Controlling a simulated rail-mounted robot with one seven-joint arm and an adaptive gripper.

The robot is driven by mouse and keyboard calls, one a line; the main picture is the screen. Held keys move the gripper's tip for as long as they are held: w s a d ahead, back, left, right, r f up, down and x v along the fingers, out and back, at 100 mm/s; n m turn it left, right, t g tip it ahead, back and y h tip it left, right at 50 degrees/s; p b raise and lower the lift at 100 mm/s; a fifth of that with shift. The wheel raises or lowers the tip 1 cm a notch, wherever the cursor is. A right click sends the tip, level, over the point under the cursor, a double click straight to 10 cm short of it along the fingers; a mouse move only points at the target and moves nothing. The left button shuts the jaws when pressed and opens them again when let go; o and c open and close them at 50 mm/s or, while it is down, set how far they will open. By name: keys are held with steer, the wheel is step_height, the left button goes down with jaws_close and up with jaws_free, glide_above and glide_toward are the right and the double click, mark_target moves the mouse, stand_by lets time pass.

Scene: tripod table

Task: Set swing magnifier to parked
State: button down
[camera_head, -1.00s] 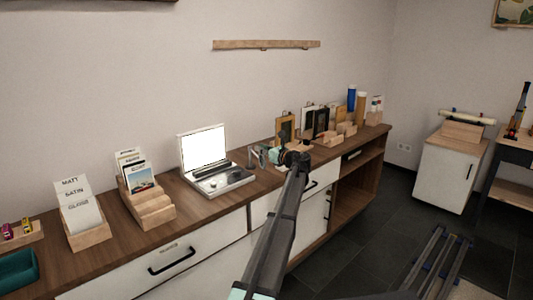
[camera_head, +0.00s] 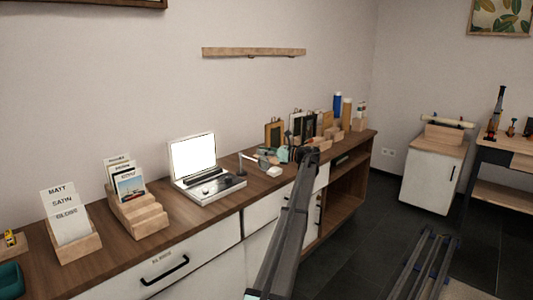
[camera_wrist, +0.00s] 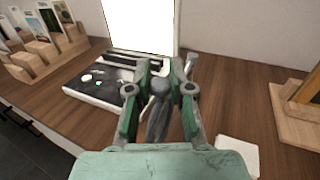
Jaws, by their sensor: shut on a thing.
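The swing magnifier shows as a thin grey arm (camera_head: 241,163) at the right end of the white viewing device. My gripper (camera_head: 268,158) is beside it, low over the wooden counter. In the wrist view my gripper (camera_wrist: 157,70) has its green fingers closed around a slim grey part of the magnifier (camera_wrist: 157,118). A grey rounded piece (camera_wrist: 190,63) stands just right of the fingertips. The fingers hide much of the magnifier, so its exact swing angle is hard to tell.
The white device (camera_head: 205,185) with its bright raised panel (camera_head: 193,155) stands left of my gripper. A small white block (camera_head: 274,172) lies close by on the counter (camera_head: 225,208). Framed samples and wooden holders (camera_head: 334,136) stand to the right. Card stands (camera_head: 137,213) are at left.

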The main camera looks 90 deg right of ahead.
steer(key=shift+d+r, duration=0.1)
steer(key=shift+d, duration=0.05)
steer(key=c, duration=1.1)
jaws_free()
steer(key=shift+s, duration=0.1)
steer(key=shift+s, duration=0.1)
steer(key=v, duration=1.2)
